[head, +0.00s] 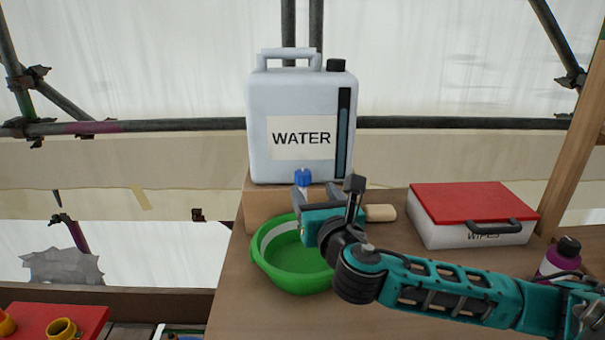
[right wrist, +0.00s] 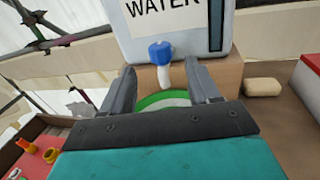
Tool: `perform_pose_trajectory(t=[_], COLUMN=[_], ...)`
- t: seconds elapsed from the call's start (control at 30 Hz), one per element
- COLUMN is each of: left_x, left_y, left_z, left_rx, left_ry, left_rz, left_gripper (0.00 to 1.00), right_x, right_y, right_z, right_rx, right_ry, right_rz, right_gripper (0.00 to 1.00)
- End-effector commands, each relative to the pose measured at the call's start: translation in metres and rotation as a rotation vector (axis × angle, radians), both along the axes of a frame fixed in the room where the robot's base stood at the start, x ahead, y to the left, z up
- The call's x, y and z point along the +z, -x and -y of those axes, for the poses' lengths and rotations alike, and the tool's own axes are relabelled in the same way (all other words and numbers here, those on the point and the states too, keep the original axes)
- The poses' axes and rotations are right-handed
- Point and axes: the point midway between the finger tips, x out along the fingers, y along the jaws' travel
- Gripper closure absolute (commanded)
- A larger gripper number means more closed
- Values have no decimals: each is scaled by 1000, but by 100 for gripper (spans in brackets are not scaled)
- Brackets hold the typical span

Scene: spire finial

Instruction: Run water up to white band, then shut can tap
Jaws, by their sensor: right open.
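The white water can (head: 262,110) stands on a wooden block, with a dark level strip on its right side. Its blue tap (head: 303,177) with a white spout is at the lower front, and it also shows in the right wrist view (right wrist: 160,52). The green basin (head: 272,270) sits below the spout, with a white band (head: 270,238) inside its wall. Whether it holds water I cannot tell. My right gripper (right wrist: 162,88) is open, its fingers pointing toward the tap with a gap between them, apparently touching nothing. In the head view my right arm hides part of the basin. My left gripper is out of view.
A white wipes box with a red lid (head: 470,202) stands right on the wooden table (head: 235,310). A soap bar (head: 381,213) lies beside the wooden block (head: 257,200). A red tray (head: 75,318) is low left.

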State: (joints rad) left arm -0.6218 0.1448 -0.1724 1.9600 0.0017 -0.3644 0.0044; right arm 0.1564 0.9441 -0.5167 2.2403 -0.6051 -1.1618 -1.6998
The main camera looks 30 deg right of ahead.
Motion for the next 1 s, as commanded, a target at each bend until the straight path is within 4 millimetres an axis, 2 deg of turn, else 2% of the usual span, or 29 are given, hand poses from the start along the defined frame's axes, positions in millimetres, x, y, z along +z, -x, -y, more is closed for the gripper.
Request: perform_pose_trajectory(t=[0.03, 0.2, 0.4, 0.6, 0.87, 1.0], left_x=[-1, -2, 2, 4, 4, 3], left_y=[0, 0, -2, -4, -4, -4], left_z=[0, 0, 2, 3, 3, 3], left_rx=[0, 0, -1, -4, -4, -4], left_ry=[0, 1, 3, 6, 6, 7], left_rz=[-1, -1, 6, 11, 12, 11], left_gripper=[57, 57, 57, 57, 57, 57], right_x=[1, 0, 0, 0, 0, 0], right_y=[-12, -44, -71, -82, -83, -83], right_z=[4, 15, 24, 28, 28, 28], right_rx=[-3, -3, -1, 0, 1, 1], right_ry=[0, -3, -2, -2, -2, -2], right_rz=[4, 2, 1, 1, 0, 0], right_gripper=[39, 39, 39, 39, 39, 51])
